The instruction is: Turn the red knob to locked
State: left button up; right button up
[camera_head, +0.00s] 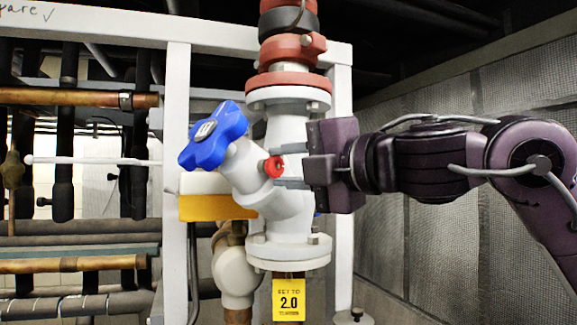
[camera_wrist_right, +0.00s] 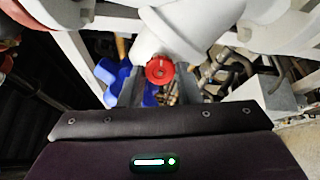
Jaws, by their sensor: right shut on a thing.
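The small red knob (camera_head: 273,167) sits on the side of the white valve body (camera_head: 288,213), just below and right of the blue handwheel (camera_head: 213,135). My right gripper (camera_head: 284,168) reaches in from the right with its fingers at the knob, one above and one below, and is shut on it. In the right wrist view the red knob (camera_wrist_right: 160,71) shows between the two fingertips (camera_wrist_right: 158,80). The knob's marking cannot be read. My left gripper is in neither view.
A mesh panel (camera_head: 460,250) fills the right side behind my arm.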

dwell(0.5)
jog(key=o, duration=1)
jog(key=shift+d, duration=0.1)
jog(key=shift+s+d+f, duration=0.1)
jog(key=shift+s+d, duration=0.1)
jog(key=shift+s, duration=0.05)
jog(key=b+v, duration=0.3)
jog(key=v, duration=0.4)
jog(key=shift+d, duration=0.1)
